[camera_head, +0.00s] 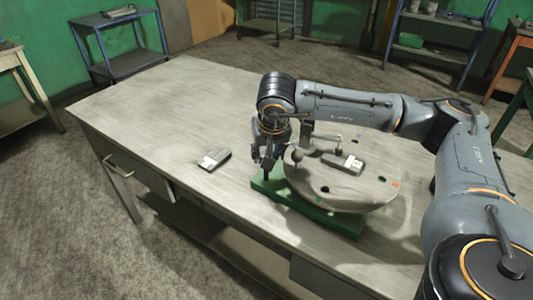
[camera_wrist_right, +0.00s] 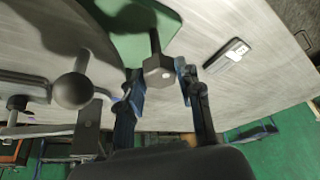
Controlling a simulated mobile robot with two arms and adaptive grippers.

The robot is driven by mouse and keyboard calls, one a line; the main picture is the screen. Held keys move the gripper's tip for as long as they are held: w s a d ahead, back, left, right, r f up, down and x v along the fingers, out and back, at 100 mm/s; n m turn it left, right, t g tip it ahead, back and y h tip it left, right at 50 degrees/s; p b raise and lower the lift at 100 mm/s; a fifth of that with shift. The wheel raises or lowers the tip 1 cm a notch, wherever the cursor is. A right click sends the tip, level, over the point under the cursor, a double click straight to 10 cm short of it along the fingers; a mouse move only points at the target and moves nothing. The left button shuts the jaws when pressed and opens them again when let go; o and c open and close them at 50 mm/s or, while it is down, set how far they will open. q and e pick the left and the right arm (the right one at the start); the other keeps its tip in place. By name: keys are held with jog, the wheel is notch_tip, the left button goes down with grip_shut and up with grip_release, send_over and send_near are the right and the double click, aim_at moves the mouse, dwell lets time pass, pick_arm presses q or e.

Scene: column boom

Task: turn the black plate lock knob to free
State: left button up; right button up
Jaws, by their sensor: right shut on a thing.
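A round grey plate (camera_head: 368,193) lies on a green base (camera_head: 333,217) on the workbench. My right gripper (camera_head: 266,156) reaches down at the base's left corner, beside the plate. In the right wrist view, a dark hexagonal knob (camera_wrist_right: 158,72) on a dark stem sits between the fingertips of my right gripper (camera_wrist_right: 162,85), which is shut on it. The stem runs toward the green base (camera_wrist_right: 167,22). In the head view the knob is mostly hidden by the gripper. The lock marking is not readable. My left gripper is in neither view.
A grey ball-ended handle (camera_head: 297,155) stands close beside my right gripper; its ball (camera_wrist_right: 73,90) is large in the wrist view. A small dark device (camera_head: 346,162) lies on the plate. Another device (camera_head: 214,159) lies on the workbench (camera_head: 165,110), whose left half is mostly clear.

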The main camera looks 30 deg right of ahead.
jog(key=o, duration=1.1)
jog(key=shift+o, duration=0.2)
jog(key=v, duration=1.2)
jog(key=shift+s, duration=0.15)
jog(key=shift+f, duration=0.1)
